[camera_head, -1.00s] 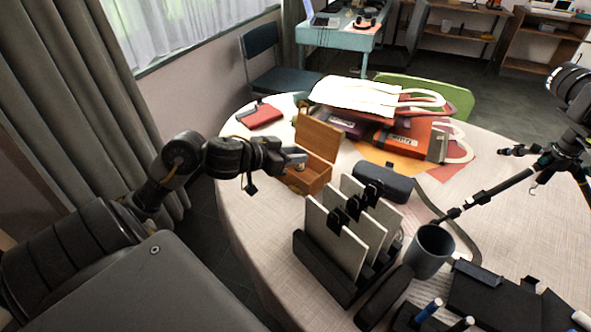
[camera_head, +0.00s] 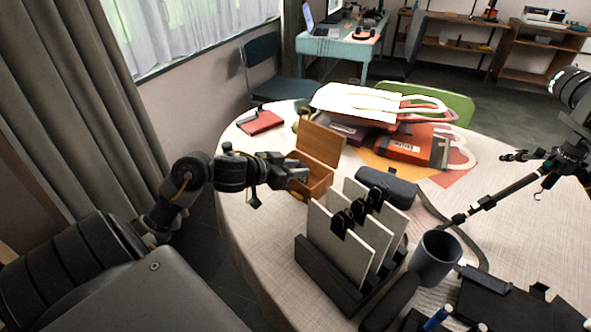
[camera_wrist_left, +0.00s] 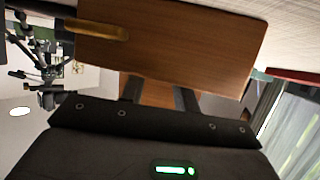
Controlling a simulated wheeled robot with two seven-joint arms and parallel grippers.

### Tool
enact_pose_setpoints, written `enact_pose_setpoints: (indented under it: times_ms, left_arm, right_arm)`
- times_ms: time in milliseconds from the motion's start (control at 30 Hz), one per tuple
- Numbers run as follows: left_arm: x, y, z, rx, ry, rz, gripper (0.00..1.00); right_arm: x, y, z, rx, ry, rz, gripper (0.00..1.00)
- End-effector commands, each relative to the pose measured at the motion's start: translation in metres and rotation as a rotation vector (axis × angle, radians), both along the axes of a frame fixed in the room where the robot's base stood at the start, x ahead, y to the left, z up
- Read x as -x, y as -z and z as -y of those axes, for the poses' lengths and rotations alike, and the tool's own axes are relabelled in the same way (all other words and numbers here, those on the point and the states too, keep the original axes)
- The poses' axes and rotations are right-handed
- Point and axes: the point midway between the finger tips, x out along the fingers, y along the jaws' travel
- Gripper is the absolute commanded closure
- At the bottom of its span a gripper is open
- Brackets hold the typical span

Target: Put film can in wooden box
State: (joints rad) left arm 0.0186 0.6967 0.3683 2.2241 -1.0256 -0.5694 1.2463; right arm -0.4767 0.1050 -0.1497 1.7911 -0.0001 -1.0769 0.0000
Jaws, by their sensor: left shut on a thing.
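The wooden box (camera_head: 319,187) stands on the round table with its hinged lid raised. The lid fills the upper part of the left wrist view (camera_wrist_left: 180,55), with a brass-coloured clasp at its left. My left gripper (camera_head: 298,173) is at the left side of the box opening, close to its rim. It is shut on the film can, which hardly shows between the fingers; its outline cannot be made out. In the left wrist view the two fingers stand apart against the brown wood. My right gripper is not in view.
A rack with upright panels and black clips (camera_head: 345,240) stands just in front of the box. A dark case (camera_head: 388,184), a grey mug (camera_head: 434,256) and a tripod (camera_head: 500,190) are to the right. Bags (camera_head: 365,102) are piled behind. A red pouch (camera_head: 260,123) lies behind left.

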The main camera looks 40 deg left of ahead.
Motion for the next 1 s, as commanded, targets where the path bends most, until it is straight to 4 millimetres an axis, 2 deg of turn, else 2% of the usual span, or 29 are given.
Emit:
enact_pose_setpoints:
  times_ms: [200,233,400,700,767,1000]
  left_arm:
    - [0.000,0.003,0.000,0.002,-0.001,0.000,0.91]
    - [0.000,0.003,0.000,0.002,-0.001,0.000,0.68]
    - [0.000,0.003,0.000,0.001,0.000,0.000,0.47]
    - [0.000,-0.002,0.000,-0.002,0.001,0.001,0.47]
    - [0.006,-0.003,-0.002,-0.002,-0.001,-0.002,0.47]
    - [0.048,-0.021,-0.012,-0.003,-0.001,-0.004,0.47]
  right_arm:
    - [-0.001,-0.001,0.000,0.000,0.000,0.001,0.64]
    - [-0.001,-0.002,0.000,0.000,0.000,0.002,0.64]
    - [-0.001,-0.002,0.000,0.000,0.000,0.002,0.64]
    - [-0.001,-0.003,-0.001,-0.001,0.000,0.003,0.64]
    - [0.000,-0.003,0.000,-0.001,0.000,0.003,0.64]
    - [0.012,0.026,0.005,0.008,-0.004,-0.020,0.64]
